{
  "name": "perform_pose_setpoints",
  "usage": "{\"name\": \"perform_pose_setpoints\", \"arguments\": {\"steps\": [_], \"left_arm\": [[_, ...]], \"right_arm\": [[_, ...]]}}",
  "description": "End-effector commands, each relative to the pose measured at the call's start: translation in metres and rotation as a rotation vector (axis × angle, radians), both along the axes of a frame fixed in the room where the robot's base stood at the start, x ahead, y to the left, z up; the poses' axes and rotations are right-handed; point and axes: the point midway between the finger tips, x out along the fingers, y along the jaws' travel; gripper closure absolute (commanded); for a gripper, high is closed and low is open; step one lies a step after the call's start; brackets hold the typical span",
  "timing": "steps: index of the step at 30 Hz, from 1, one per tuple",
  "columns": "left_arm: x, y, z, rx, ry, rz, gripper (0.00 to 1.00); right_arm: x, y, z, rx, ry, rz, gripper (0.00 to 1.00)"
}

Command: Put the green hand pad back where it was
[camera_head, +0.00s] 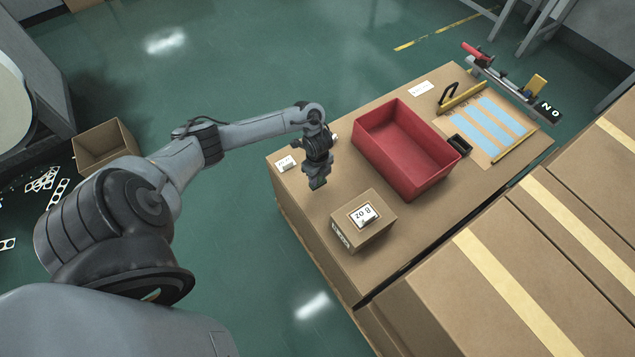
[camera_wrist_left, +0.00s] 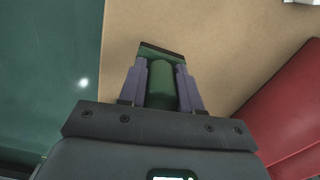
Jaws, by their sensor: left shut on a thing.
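The green hand pad (camera_wrist_left: 161,84) is between the two fingers of my left gripper in the left wrist view; its rounded green grip and the dark edge of its flat part show. My left gripper (camera_head: 318,184) is shut on this pad. In the head view it points down at the near left part of the cardboard-topped table (camera_head: 349,127), left of the red bin. The pad is too small and dark to make out clearly there, and I cannot tell whether it touches the table. My right gripper is not in view.
A red bin (camera_head: 393,162) stands right of my left gripper. A small labelled carton (camera_head: 345,235) stands in front of it. A board with blue strips (camera_head: 500,112) and a yellow-barred tool (camera_head: 460,98) lie at the far right. Large taped cartons (camera_head: 520,265) fill the lower right.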

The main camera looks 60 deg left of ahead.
Motion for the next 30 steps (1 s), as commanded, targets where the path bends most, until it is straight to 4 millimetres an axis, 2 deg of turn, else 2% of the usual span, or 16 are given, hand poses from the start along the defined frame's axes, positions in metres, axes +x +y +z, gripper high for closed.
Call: {"name": "perform_pose_setpoints", "arguments": {"steps": [10, 23, 24, 28, 30], "left_arm": [[-0.001, 0.000, -0.039, 0.001, 0.001, 0.002, 1.00], [0.000, 0.000, -0.043, 0.001, 0.000, 0.000, 1.00], [0.000, 0.000, -0.042, 0.001, 0.000, 0.000, 0.62], [0.000, 0.000, -0.042, 0.001, 0.001, 0.000, 0.42], [0.000, 0.000, -0.042, 0.001, 0.001, 0.000, 0.41]], "right_arm": [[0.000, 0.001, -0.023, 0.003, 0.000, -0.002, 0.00], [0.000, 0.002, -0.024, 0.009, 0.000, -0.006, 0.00], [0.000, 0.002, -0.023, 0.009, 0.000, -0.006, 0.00], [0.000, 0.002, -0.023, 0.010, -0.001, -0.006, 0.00], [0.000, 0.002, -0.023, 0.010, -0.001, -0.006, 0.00]]}}
